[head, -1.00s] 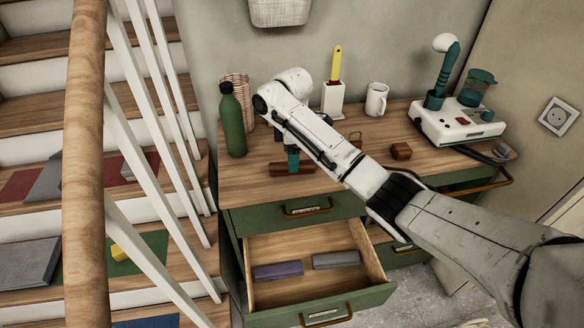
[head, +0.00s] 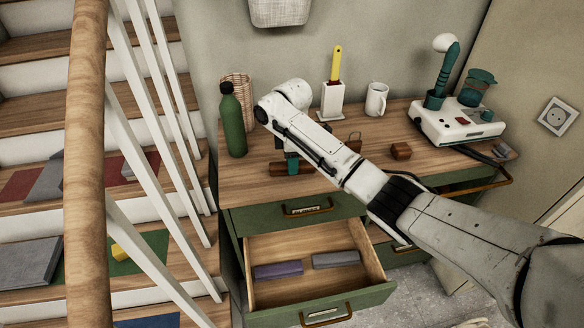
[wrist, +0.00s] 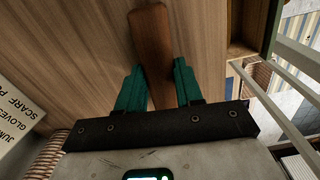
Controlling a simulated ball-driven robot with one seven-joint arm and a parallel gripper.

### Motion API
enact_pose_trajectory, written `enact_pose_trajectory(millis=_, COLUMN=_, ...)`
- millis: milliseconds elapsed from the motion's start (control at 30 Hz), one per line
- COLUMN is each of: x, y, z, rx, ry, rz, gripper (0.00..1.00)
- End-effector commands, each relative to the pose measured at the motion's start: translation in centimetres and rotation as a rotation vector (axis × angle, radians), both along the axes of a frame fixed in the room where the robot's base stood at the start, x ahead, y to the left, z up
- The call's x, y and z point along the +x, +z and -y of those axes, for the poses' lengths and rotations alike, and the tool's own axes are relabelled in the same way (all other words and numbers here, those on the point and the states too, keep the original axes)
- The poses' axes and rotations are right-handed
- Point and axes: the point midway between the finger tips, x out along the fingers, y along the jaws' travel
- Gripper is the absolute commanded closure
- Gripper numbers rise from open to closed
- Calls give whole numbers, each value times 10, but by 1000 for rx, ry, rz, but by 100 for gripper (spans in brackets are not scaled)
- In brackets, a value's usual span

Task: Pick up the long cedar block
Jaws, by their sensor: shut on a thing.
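The long cedar block (head: 277,169) is a reddish-brown bar at the dresser top's left part, partly hidden by my gripper (head: 292,164). In the wrist view the cedar block (wrist: 152,30) runs between the two teal fingers of my gripper (wrist: 158,68), which are shut on it. The fingers hold it from both sides, and its far end sticks out beyond them. The block looks to be at the wooden top; I cannot tell whether it touches it.
A green bottle (head: 232,122) stands left of my gripper. A white holder (head: 332,100), a mug (head: 376,100), a small brown block (head: 401,151) and a white appliance (head: 458,122) are behind and right. The open drawer (head: 262,296) below holds a purple and a grey block.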

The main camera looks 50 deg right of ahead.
Motion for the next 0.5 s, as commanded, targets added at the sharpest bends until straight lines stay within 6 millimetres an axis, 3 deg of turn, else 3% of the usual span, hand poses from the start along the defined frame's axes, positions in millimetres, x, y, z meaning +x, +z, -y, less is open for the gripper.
enact_pose_trajectory(millis=100, x=0, y=0, z=0, rx=0, ry=0, rz=0, gripper=95)
enact_pose_trajectory(millis=500, x=1, y=7, z=0, rx=-1, ry=1, rz=2, gripper=95)
